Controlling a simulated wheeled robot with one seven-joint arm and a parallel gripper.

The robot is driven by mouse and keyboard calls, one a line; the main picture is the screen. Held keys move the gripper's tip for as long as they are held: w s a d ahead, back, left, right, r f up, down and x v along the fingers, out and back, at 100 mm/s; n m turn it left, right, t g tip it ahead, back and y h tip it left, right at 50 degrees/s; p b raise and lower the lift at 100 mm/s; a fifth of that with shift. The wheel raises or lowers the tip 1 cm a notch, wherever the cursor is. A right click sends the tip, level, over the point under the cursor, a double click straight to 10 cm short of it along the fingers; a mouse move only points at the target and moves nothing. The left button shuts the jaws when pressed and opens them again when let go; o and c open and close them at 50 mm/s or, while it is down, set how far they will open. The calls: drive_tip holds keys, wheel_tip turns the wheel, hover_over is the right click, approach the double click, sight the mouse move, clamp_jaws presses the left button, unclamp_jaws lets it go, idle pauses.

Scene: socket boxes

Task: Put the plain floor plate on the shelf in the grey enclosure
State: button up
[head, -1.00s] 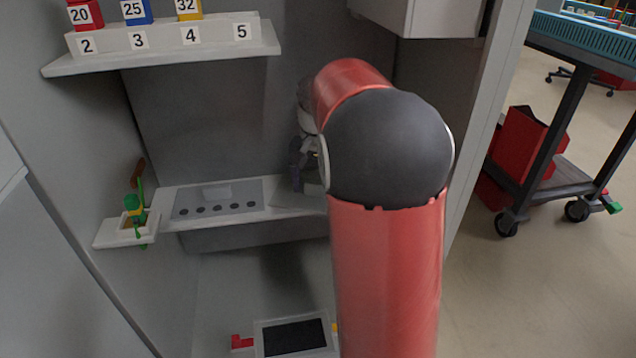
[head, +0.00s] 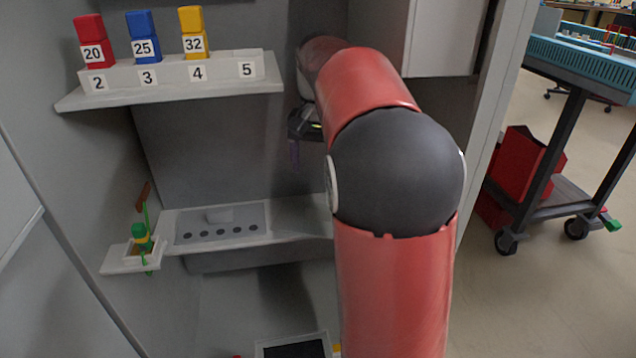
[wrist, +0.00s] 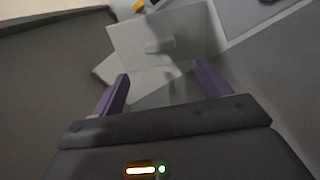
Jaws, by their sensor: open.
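My gripper (wrist: 161,72) is open, with its two purple fingers apart and nothing between them. In the head view it (head: 295,150) hangs above the right part of the shelf, partly hidden by my arm. A pale plain plate (wrist: 190,28) with a small raised grip shows beyond the fingertips in the wrist view, apart from them. I cannot tell whether it lies flat on the shelf. The white shelf (head: 285,232) runs across the grey enclosure (head: 190,120). My arm hides its right end.
A grey plate with several dark holes (head: 245,212) lies on the shelf's left part. A small bracket (head: 118,262) with a green item is at the left wall. Above, a ledge (head: 170,95) holds numbered blocks. A black-topped frame (head: 295,348) sits low down. A cart (head: 570,185) stands outside right.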

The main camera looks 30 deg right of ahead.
drive_tip(key=s+a+f+n+t, duration=0.2)
drive_tip(key=s+a, duration=0.4)
drive_tip(key=s, duration=0.5)
drive_tip(key=s+a+f+n+t, duration=0.3)
drive_tip(key=s+a, duration=0.4)
drive_tip(key=s, duration=0.4)
drive_tip(key=f+n, duration=0.1)
drive_tip(key=n, duration=0.1)
drive_tip(key=shift+f+n+t, duration=0.3)
drive_tip(key=shift+f, duration=0.05)
wheel_tip(320, 180, up, 3)
drive_tip(key=p, duration=0.3)
drive_tip(key=shift+r, duration=0.15)
